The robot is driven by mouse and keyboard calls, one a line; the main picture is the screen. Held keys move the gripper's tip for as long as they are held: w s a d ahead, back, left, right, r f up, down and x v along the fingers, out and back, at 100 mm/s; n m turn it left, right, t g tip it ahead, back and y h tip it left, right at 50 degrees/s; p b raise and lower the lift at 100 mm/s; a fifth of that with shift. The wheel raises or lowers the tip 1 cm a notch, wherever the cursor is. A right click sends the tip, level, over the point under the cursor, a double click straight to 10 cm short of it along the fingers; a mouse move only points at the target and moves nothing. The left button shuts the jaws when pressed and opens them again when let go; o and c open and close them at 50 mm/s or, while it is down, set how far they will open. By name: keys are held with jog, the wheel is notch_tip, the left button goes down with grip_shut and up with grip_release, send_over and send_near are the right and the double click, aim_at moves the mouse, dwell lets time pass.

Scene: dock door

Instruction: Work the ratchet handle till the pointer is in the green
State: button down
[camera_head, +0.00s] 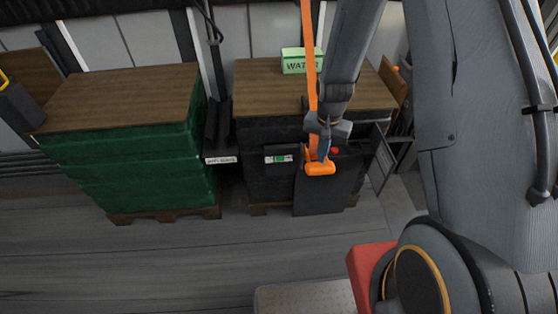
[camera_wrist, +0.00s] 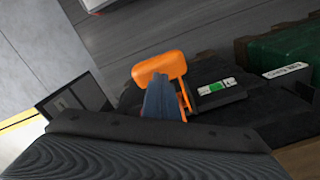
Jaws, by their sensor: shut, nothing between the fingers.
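The orange ratchet handle (camera_head: 320,169) sticks out from the front of the black-wrapped load, below an orange strap (camera_head: 308,60). A small gauge (camera_head: 278,159) with a green band is to its left; its pointer is too small to read. In the wrist view the handle (camera_wrist: 160,67) is at upper centre and the gauge (camera_wrist: 216,88) is to its right. My gripper (camera_head: 323,152) is shut and points down at the handle, its fingers overlapping it in both views. I cannot tell whether they touch it. The shut fingers (camera_wrist: 160,98) hide part of the handle's arm.
A green-wrapped pallet load (camera_head: 130,150) stands to the left with a wooden top. A light green box (camera_head: 300,60) sits on the black load's wooden top (camera_head: 262,90). A grey frame (camera_head: 385,158) stands at the right. The floor in front (camera_head: 150,260) is clear.

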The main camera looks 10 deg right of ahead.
jog(key=shift+f, duration=0.1)
dwell(0.3)
jog(key=shift+f+b, duration=1.45)
jog(key=shift+f, duration=1.25)
jog(key=shift+r, duration=0.1)
jog(key=shift+r+p, duration=2.05)
jog(key=shift+r, duration=0.7)
jog(key=shift+r+p, duration=1.8)
jog(key=shift+r, duration=0.65)
